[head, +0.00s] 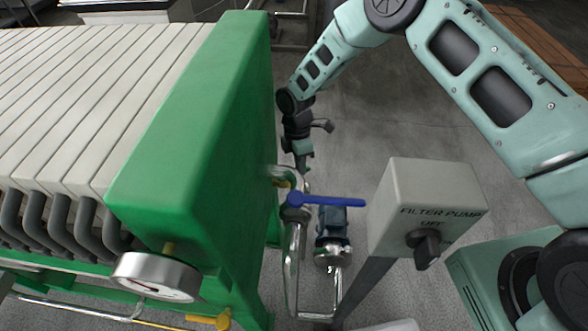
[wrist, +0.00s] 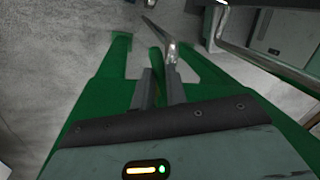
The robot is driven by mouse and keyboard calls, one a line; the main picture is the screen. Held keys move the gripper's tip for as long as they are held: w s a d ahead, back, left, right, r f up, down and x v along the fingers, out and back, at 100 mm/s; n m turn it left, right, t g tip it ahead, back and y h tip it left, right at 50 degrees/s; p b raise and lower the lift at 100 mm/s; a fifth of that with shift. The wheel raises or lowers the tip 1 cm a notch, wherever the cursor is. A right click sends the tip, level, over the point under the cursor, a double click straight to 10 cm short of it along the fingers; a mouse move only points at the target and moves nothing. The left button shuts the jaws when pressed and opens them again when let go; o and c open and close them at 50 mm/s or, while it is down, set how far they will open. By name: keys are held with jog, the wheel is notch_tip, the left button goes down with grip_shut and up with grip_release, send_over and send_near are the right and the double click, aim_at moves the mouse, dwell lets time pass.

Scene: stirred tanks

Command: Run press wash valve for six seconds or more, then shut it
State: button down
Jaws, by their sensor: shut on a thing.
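My gripper (head: 302,152) reaches down beside the far right side of the green press end plate (head: 195,125). In the wrist view its two fingers (wrist: 161,88) are shut on a narrow green piece (wrist: 156,62), which looks like a valve handle. A bent metal pipe (wrist: 160,40) runs just beyond the fingertips. The valve body is not clear in either view, so I cannot tell whether the valve is open or shut. No water flow is visible.
A round gauge (head: 155,277) is at the front left. Grey floor (head: 375,115) is open behind.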

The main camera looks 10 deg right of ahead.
jog(key=shift+w+a+n+b, duration=0.15)
jog(key=shift+w+n+b, duration=0.2)
jog(key=shift+n, duration=0.35)
jog(key=shift+w+a+n+b, duration=0.1)
jog(key=shift+w+n+b, duration=0.2)
jog(key=shift+n, duration=0.4)
jog(key=c, duration=1.4)
grip_release()
notch_tip(320, 180, up, 10)
jog(key=shift+b, duration=0.3)
